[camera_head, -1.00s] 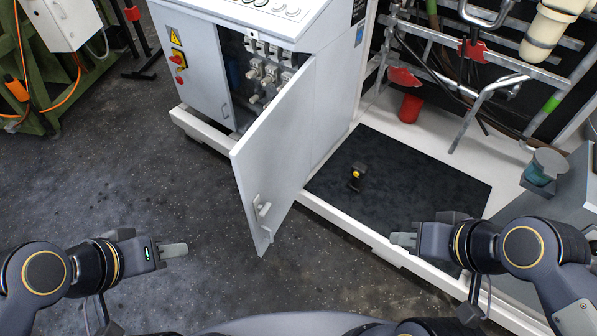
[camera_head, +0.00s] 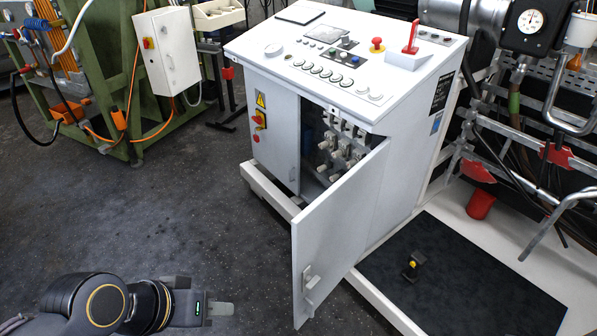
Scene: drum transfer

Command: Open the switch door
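The switch door (camera_head: 335,230) is a grey-white panel on the front of the control cabinet (camera_head: 400,170). It stands swung open toward me, with a pale handle (camera_head: 311,290) low on its outer face. Behind it, switches (camera_head: 341,148) show inside the cabinet. My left gripper (camera_head: 220,309) is at the bottom left, left of the door and apart from it. It holds nothing that I can see; its fingers overlap in this view, so their gap cannot be made out. My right gripper is out of view.
A black mat (camera_head: 455,285) with a small black and yellow object (camera_head: 411,267) lies right of the door. A green frame (camera_head: 85,80) with a white box (camera_head: 167,50) stands at the back left. The dark floor (camera_head: 140,215) left of the cabinet is clear.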

